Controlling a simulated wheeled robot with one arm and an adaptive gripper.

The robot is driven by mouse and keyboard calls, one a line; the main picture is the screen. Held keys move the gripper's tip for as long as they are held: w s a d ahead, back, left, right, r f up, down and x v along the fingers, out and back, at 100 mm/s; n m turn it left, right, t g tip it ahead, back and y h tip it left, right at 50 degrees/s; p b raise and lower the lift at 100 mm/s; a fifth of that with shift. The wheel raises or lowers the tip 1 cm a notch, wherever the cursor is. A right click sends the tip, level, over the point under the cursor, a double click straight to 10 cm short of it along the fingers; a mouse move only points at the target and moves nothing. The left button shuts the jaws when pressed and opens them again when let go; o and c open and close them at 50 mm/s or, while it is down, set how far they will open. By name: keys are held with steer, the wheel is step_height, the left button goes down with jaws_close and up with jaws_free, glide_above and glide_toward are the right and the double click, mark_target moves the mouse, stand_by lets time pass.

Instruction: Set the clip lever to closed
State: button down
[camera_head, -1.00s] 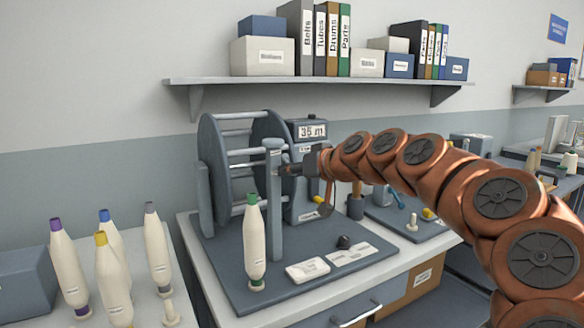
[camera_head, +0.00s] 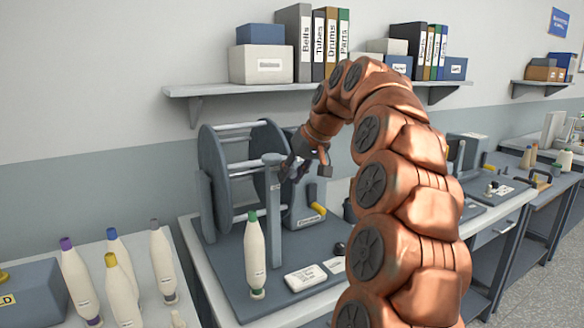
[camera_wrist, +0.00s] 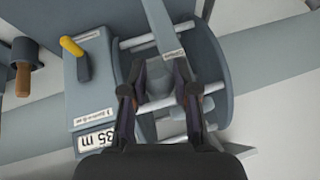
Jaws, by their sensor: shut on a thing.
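The grey post (camera_head: 273,215) stands upright on the base plate in front of the winding drum, with a small label near its top. My gripper (camera_head: 292,168) is at the top of this post, reaching in from the upper right. In the wrist view its two dark fingers (camera_wrist: 160,68) are closed about a grey piece by the post's labelled end (camera_wrist: 160,22), which I take for the clip lever (camera_wrist: 158,82). The fingers and wrist hide much of the lever, so its exact setting cannot be told.
The drum (camera_head: 208,170) is close behind the post. A counter box with a yellow-handled lever (camera_wrist: 73,48) is beside it. A green-tipped bobbin (camera_head: 254,255) stands in front of the post. Several bobbins stand at lower left. A shelf (camera_head: 225,89) hangs above.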

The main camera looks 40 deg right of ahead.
steer(key=shift+w+d+r+g+p, duration=0.1)
steer(key=shift+r+g+p, duration=0.3)
steer(key=shift+p, duration=0.45)
steer(key=shift+w+a+r+g+p, duration=0.1)
steer(key=shift+w+r+g+p, duration=0.1)
steer(key=shift+g+p, duration=0.55)
steer(key=shift+w+d+r+g+p, duration=0.1)
steer(key=shift+r+g+p, duration=0.25)
steer(key=shift+p, duration=1.55)
steer(key=shift+r+g+p, duration=0.1)
steer(key=shift+g+p, duration=0.3)
steer(key=shift+w+g+p, duration=0.1)
steer(key=shift+g+p, duration=0.2)
steer(key=shift+p, duration=0.5)
steer(key=c, duration=0.9)
jaws_free()
steer(key=shift+o, duration=0.2)
steer(key=shift+f+b, duration=0.3)
steer(key=shift+b, duration=0.1)
